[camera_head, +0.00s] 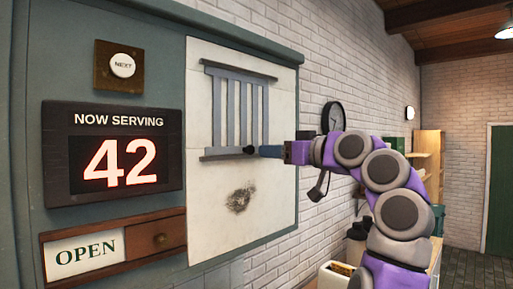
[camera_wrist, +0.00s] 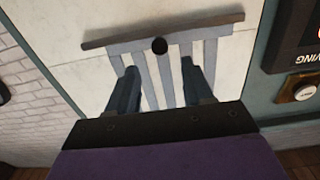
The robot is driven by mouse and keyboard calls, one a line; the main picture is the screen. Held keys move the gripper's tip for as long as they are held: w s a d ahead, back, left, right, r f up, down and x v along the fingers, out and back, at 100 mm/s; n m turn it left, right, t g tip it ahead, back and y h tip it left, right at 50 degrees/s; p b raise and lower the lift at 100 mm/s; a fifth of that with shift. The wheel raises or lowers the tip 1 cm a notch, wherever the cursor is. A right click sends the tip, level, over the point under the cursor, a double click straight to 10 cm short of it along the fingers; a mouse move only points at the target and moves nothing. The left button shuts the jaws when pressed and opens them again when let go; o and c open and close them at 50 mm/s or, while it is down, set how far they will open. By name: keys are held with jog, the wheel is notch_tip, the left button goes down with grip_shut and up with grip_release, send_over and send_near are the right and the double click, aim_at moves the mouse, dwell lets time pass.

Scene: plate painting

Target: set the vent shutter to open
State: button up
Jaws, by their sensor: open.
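The vent shutter (camera_head: 232,108) is a set of grey upright slats between two grey rails on a pale panel, with pale strips showing between the slats. Its small round black knob (camera_head: 248,149) is at the lower rail. My gripper (camera_head: 265,151) is at the right of the knob in the head view, level with it. In the wrist view, my gripper (camera_wrist: 158,68) is open with its two fingers apart. The knob (camera_wrist: 160,46) shows just beyond the gap between the fingertips, and the slats (camera_wrist: 165,78) show between the fingers. I cannot tell whether a finger touches the knob.
Left of the panel are a NEXT button (camera_head: 122,65), a NOW SERVING display (camera_head: 113,155) reading 42 and an OPEN sign (camera_head: 85,254) with a wooden slider. A dark smudge (camera_head: 240,199) marks the panel below the vent.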

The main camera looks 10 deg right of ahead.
aim_at(252, 149)
jog(key=p+x, duration=0.1)
jog(key=x, duration=0.5)
jog(key=shift+w+a, duration=0.15)
jog(key=shift+w, duration=0.35)
jog(key=shift+a, duration=0.1)
grip_shut()
